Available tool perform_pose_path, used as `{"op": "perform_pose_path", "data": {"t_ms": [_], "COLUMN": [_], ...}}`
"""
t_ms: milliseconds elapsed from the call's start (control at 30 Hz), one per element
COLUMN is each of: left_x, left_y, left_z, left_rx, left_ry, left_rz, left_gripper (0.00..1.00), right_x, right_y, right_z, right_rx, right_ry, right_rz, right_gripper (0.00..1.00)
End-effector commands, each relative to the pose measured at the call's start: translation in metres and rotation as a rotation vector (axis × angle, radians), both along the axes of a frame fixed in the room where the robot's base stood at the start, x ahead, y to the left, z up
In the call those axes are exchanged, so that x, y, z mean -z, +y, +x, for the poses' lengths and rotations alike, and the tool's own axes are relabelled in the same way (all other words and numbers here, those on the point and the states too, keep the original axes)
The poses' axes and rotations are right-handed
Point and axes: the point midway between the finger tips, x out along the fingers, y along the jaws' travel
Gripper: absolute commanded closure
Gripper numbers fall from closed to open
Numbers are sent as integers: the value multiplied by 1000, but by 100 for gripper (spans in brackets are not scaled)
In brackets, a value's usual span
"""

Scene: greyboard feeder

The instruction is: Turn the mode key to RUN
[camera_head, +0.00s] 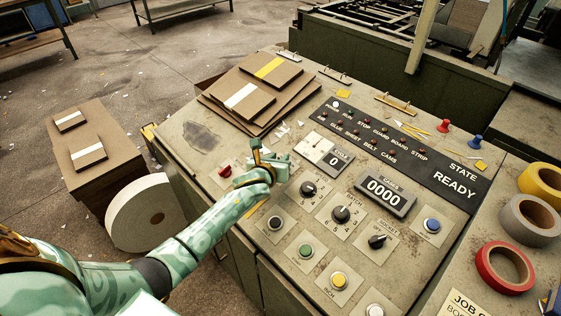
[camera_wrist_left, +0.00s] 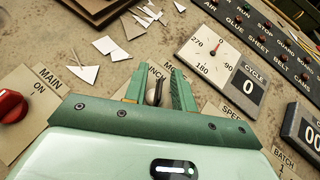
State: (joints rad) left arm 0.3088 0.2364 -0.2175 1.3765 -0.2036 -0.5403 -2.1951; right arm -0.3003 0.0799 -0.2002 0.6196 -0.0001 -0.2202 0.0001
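My left gripper (camera_head: 270,164) is over the upper left of the sloping control panel (camera_head: 195,190). In the left wrist view its two fingers (camera_wrist_left: 156,88) stand apart, one on each side of a small brownish upright piece (camera_wrist_left: 155,93), which seems to be the mode key. Panel shows between it and the fingers, so I see no firm grip. The lettering "INCH" and part of a word starting "MO" show beside it. The RUN mark and the key's base are hidden by the gripper. In the head view the gripper covers the key. My right gripper is in neither view.
A red MAIN knob (camera_head: 225,171) lies left of the gripper, and a dial gauge (camera_head: 316,149) right of it. Black knobs (camera_head: 341,214) and buttons fill the lower panel. Cardboard sheets (camera_head: 258,88) lie behind.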

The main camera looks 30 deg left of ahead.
Motion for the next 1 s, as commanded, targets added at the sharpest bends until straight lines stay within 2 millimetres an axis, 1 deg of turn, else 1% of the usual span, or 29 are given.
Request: {"op": "perform_pose_path", "data": {"t_ms": [33, 133, 400, 433, 467, 500, 533, 833, 1000], "left_x": [4, 5, 4, 4, 4, 4, 4, 4, 2], "left_y": [0, 1, 1, 1, 1, 1, 1, 2, 2], "left_z": [5, 10, 12, 12, 12, 12, 12, 12, 12], "left_rx": [0, 0, 0, 0, 0, 0, 0, 10, 58], "left_ry": [1, 0, -1, 0, 0, 0, 0, -2, -5], "left_rz": [0, 0, 0, 0, 0, 0, 0, 4, 19], "left_gripper": [74, 74, 74, 76, 85, 96, 100, 100, 100], "right_x": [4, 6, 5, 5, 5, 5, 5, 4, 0], "right_y": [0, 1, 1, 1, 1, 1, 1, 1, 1], "right_z": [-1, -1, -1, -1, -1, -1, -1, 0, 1], "right_rx": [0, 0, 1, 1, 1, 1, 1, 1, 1], "right_ry": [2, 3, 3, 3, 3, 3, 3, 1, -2], "right_rz": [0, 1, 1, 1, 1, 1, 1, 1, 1], "right_gripper": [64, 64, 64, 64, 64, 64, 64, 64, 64]}}
